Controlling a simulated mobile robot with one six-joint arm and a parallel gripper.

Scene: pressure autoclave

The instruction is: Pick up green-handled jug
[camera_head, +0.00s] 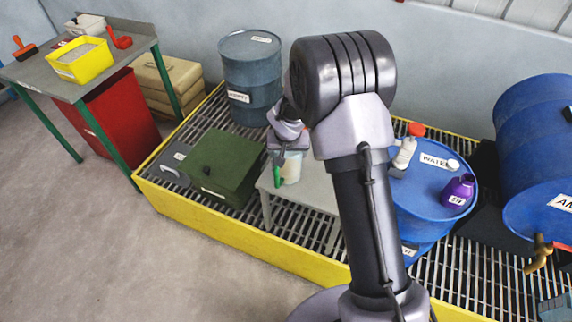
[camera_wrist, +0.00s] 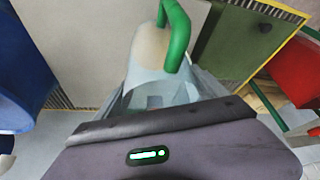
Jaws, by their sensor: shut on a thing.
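The green-handled jug is a pale, translucent jug (camera_head: 292,167) with a green handle. It is at the small grey table (camera_head: 312,190), partly hidden by my gripper and arm in the head view. In the wrist view the jug (camera_wrist: 150,50) sits straight ahead between my fingers, with its green handle (camera_wrist: 177,35) on the right side. My gripper (camera_wrist: 160,92) is shut on the jug. I cannot tell whether the jug's base still touches the table.
A dark green box (camera_head: 222,165) stands left of the table on the yellow-edged grating (camera_head: 235,228). A blue drum (camera_head: 430,190) with a white bottle (camera_head: 405,152) and a purple jug (camera_head: 458,190) on top is to the right. A grey-blue drum (camera_head: 250,80) stands behind.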

